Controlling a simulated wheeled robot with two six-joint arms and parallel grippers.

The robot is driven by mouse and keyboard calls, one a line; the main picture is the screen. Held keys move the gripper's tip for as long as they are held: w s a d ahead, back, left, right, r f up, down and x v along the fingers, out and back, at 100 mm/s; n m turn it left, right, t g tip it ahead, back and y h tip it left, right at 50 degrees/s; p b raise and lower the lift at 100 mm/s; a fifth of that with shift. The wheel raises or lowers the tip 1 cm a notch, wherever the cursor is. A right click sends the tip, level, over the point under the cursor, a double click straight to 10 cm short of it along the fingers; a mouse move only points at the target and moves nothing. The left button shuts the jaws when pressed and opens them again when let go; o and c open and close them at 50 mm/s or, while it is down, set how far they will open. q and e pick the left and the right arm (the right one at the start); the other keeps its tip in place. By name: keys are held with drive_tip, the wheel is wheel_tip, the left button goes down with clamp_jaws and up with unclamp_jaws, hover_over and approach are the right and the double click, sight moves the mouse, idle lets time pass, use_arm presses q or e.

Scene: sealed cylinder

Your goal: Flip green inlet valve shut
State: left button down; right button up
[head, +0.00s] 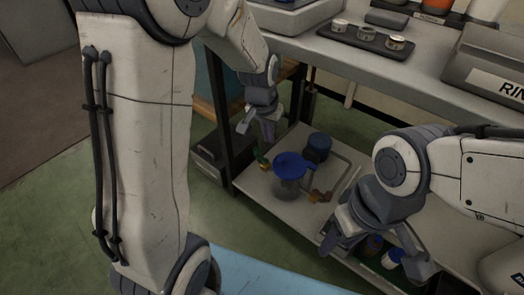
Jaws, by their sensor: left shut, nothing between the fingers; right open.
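A small green handle (261,157), likely the green inlet valve, shows at the left edge of the lower shelf, beside a clear cylinder (290,187) with a wide blue lid (294,165). It is small, and its exact position is hard to read. My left gripper (257,133) is shut and empty, pointing down just above the green handle; I cannot tell whether they touch. My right gripper (377,248) is open and empty, in front of the shelf's right part. Brass-coloured fittings (318,196) sit right of the cylinder.
A dark blue canister (318,147) stands behind the cylinder. The bench top (300,44) overhangs the shelf and carries a tray (366,40) with several small cups. A dark table leg (219,125) stands left of my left gripper. Bottles (391,259) stand low, behind my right gripper.

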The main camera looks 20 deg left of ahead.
use_arm(q)
drive_tip(key=w+a+f+b, duration=0.1)
drive_tip(key=w+a+f, duration=0.2)
drive_tip(key=w+f, duration=0.2)
drive_tip(key=w+a+f+b, duration=0.2)
drive_tip(key=w+a+f, duration=0.2)
drive_tip(key=w, duration=0.5)
drive_tip(key=w+a+f+t+b, duration=0.1)
drive_tip(key=w+a+f, duration=0.3)
drive_tip(key=w+f, duration=0.3)
drive_tip(key=shift+f, duration=0.45)
use_arm(e)
wheel_tip(320, 180, down, 7)
drive_tip(key=shift+r, duration=0.2)
use_arm(q)
drive_tip(key=shift+f, duration=0.1)
wheel_tip(320, 180, down, 9)
drive_tip(key=b, duration=0.9)
drive_tip(key=shift+s, duration=0.4)
use_arm(e)
wheel_tip(320, 180, down, 9)
drive_tip(key=shift+r, duration=0.15)
